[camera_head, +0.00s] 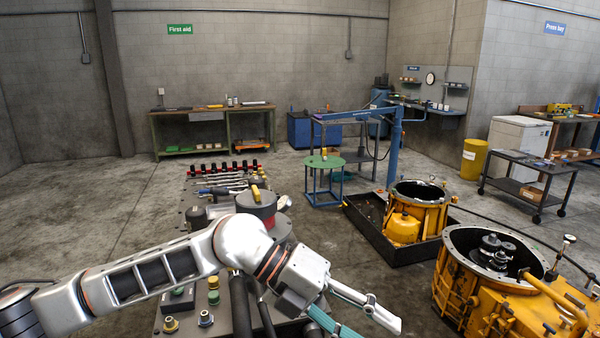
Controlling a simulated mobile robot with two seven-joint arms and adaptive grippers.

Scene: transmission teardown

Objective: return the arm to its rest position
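My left arm (155,272) reaches in from the lower left across the picture. Its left gripper (362,322) is at the bottom centre, pointing down to the right. Its fingers, with teal parts, look spread, and nothing shows between them. The lower fingertip is cut off by the picture's bottom edge. My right gripper is out of view.
The arm passes over a grey bench (162,309) with several fittings and a red-and-black round part (255,203). An orange transmission housing (468,296) stands at the lower right. A yellow housing (404,229) sits in a black tray (358,218). Open floor lies left.

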